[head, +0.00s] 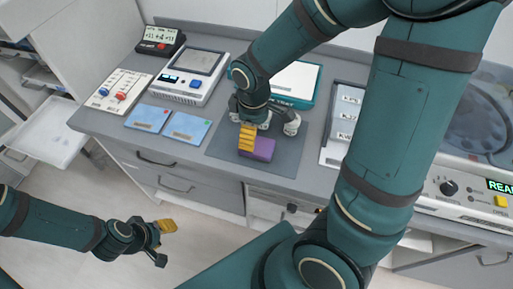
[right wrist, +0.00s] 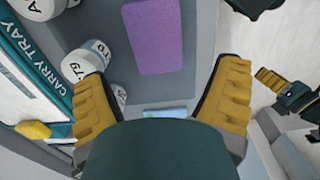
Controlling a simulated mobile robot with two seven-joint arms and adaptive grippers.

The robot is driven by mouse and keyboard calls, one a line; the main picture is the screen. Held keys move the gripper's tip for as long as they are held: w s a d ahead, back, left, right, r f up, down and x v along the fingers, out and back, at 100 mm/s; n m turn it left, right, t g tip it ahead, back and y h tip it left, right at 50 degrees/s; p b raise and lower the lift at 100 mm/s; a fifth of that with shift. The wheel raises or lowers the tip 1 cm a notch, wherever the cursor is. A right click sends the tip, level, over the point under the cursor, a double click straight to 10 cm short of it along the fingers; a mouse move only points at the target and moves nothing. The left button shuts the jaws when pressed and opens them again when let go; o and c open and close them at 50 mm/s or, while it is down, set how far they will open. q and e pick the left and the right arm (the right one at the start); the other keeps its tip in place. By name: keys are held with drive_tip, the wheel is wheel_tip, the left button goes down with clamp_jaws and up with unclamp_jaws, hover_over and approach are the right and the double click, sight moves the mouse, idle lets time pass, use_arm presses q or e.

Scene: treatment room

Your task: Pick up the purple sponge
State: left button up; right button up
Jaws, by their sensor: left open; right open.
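The purple sponge (head: 262,150) lies on a dark grey mat (head: 285,158) near the front of the counter. My right gripper (head: 247,138) is above the mat, and one yellow finger hides part of the sponge in the head view. In the right wrist view the sponge (right wrist: 155,36) lies beyond the fingertips, with nothing between the open yellow fingers of the right gripper (right wrist: 163,72). My left gripper (head: 165,242) is open and empty, low over the floor in front of the counter. It also shows at the right of the right wrist view (right wrist: 282,90).
White labelled cylinders (right wrist: 85,62) stand beside the sponge, near the teal carry tray (right wrist: 30,60). Two blue packets (head: 186,128), a scale (head: 187,84) and a switch panel (head: 118,92) lie left of the mat.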

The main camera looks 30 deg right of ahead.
drive_tip(key=shift+w+d+f+b, duration=0.1)
drive_tip(key=shift+f+b, duration=0.35)
drive_tip(key=shift+f, duration=1.35)
drive_tip(key=shift+d+f+b, duration=0.1)
drive_tip(key=shift+f+b, duration=0.35)
drive_tip(key=shift+f, duration=1.3)
drive_tip(key=c, duration=0.6)
drive_tip(key=shift+r, duration=0.1)
wheel_tip(320, 180, up, 10)
drive_tip(key=p, duration=0.2)
drive_tip(key=shift+p, duration=0.35)
drive_tip(key=shift+c, duration=1.4)
